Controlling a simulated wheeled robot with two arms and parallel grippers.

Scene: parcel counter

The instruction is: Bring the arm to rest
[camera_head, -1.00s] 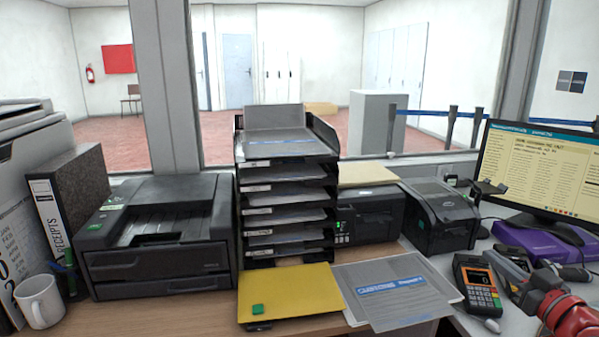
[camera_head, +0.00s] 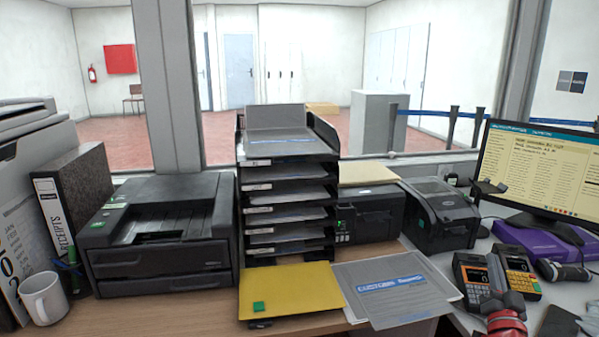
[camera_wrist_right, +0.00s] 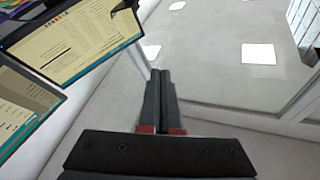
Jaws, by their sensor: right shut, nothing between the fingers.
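My right gripper (camera_head: 496,281) is at the lower right in the head view, above the right part of the counter beside the card terminals. In the right wrist view its two dark fingers (camera_wrist_right: 160,98) are together with nothing between them. The red part of my right arm shows at the bottom edge of the head view. My left gripper is in neither view.
Two card terminals (camera_head: 520,271) stand by the right gripper, one partly hidden by it. A monitor (camera_head: 535,172), purple item (camera_head: 540,246) and handheld scanner (camera_head: 563,271) lie beyond. A yellow envelope (camera_head: 290,288) and grey mailers (camera_head: 395,290) cover the front middle.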

